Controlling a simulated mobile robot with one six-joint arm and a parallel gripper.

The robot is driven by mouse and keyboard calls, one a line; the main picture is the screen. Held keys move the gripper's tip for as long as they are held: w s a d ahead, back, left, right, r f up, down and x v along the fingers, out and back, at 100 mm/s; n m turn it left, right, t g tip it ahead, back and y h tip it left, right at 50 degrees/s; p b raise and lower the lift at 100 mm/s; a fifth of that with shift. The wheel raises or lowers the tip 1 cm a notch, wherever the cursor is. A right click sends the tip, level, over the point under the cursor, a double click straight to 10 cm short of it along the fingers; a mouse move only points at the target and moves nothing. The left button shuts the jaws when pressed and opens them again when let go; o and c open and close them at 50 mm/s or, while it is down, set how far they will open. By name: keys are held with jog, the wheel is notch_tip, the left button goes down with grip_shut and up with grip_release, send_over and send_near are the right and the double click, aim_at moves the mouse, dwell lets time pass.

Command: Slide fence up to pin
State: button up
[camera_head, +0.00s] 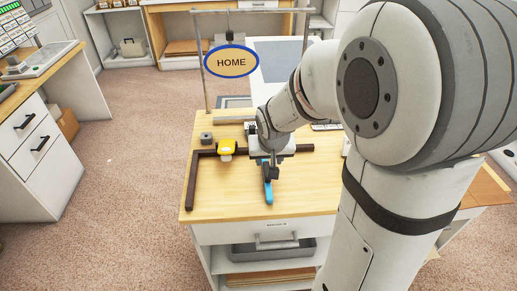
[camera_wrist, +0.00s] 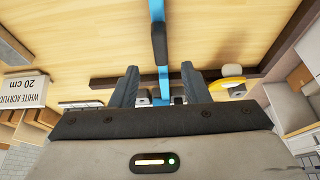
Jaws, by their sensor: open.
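A blue bar with a dark strip (camera_head: 268,184), which looks like the fence, lies across the wooden bench top and meets a dark brown rail at its far end. In the wrist view the blue bar (camera_wrist: 160,45) runs down the middle and passes between my fingers. My gripper (camera_head: 270,158) is over the rail at the bar's far end; its two fingers (camera_wrist: 160,85) are apart, one on each side of the bar. I cannot tell whether they touch it. A yellow piece (camera_head: 227,147) sits at the rail, left of my gripper. I cannot make out a pin for certain.
The dark brown rail (camera_head: 191,185) forms an L along the bench's left and back. A HOME sign (camera_head: 231,61) hangs on a frame behind. The bench top (camera_head: 230,195) is clear left of the bar. A WHITE ACRYLIC label (camera_wrist: 27,90) shows.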

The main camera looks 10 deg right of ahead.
jog(key=shift+x, duration=3.9)
grip_shut()
